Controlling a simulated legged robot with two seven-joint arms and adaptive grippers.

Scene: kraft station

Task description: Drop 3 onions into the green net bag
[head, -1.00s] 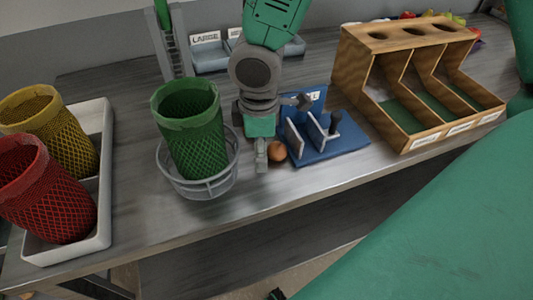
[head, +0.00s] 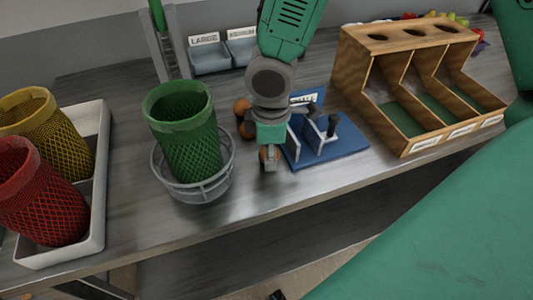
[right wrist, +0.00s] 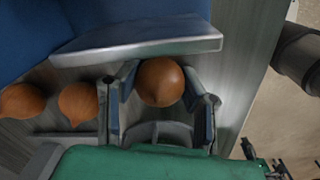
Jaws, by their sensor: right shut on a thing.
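The green net bag (head: 190,140) stands open at the top in a round grey holder (head: 197,191) left of my right gripper. My right gripper (head: 268,160) points down at the table beside the blue stand. It is shut on an onion (right wrist: 160,82), which sits between the two fingers in the right wrist view. In the head view the gripper hides most of that onion. Two more onions, one (head: 242,107) farther back and one (head: 248,131) nearer, lie on the table between bag and gripper. They also show left of the fingers in the right wrist view (right wrist: 78,103). My left gripper is not in view.
A blue stand (head: 340,148) with upright plates is just right of my right gripper. A wooden compartment box (head: 380,60) stands farther right. A yellow net bag (head: 50,135) and a red net bag (head: 40,195) stand in a white tray (head: 98,195) at left.

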